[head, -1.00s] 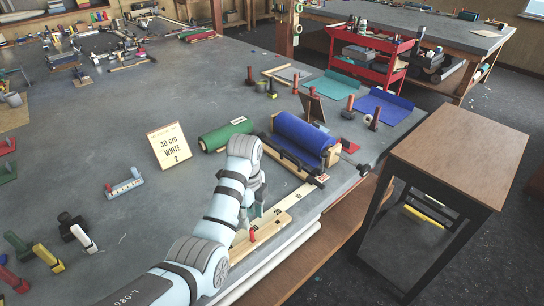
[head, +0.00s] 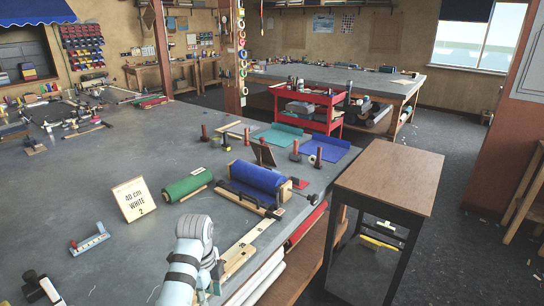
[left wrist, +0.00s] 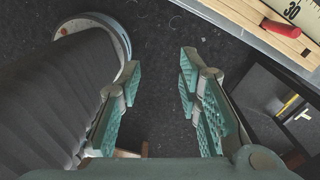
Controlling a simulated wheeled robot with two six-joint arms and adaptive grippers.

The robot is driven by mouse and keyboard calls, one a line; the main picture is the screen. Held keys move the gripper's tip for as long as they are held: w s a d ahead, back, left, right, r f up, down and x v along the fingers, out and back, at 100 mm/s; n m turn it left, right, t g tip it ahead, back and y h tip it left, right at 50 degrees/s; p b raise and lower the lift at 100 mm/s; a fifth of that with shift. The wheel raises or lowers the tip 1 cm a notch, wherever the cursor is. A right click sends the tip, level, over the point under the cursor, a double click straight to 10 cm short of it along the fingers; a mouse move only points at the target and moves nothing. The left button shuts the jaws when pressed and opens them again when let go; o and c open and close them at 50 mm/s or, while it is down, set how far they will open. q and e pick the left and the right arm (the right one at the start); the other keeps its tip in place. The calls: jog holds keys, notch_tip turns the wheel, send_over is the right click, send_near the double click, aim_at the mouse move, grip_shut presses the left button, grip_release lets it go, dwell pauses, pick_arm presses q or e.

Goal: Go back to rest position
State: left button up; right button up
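My left arm reaches in from the bottom of the head view, beside the worktable's front edge. Its gripper (head: 216,274) is mostly hidden behind the wrist there. In the left wrist view the left gripper (left wrist: 160,85) has its two teal fingers spread apart, with nothing between them and dark floor behind. My right gripper shows in neither view.
The worktable (head: 110,180) holds a blue roll (head: 258,178), a green roll (head: 186,186), a sign (head: 134,199) and a measuring strip (head: 246,247), which also shows in the left wrist view (left wrist: 248,18). A brown-topped stand (head: 390,178) is at the right.

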pick_arm(q)
jog(key=s+a+f+n+b, duration=0.15)
jog(key=s+f+n, duration=0.35)
jog(key=f, duration=0.6)
jog(key=s+a+f+n, duration=0.2)
jog(key=s+f, duration=0.5)
jog(key=f, duration=0.4)
jog(key=s+a+f+n+b, duration=0.15)
jog(key=s+f+n, duration=0.35)
jog(key=f, duration=0.6)
jog(key=s+a+f+n, duration=0.2)
jog(key=s+f, duration=0.1)
jog(key=s, duration=0.6)
jog(key=s+a+f+n+b, duration=0.1)
jog(key=s+a+f+n, duration=0.1)
jog(key=s, duration=0.7)
jog(key=s+a+f+n+t, duration=0.1)
jog(key=s+f+n, duration=0.3)
jog(key=s, duration=0.6)
jog(key=shift+a+f+y, duration=0.4)
jog(key=shift+a+f, duration=0.15)
jog(key=shift+f, duration=0.35)
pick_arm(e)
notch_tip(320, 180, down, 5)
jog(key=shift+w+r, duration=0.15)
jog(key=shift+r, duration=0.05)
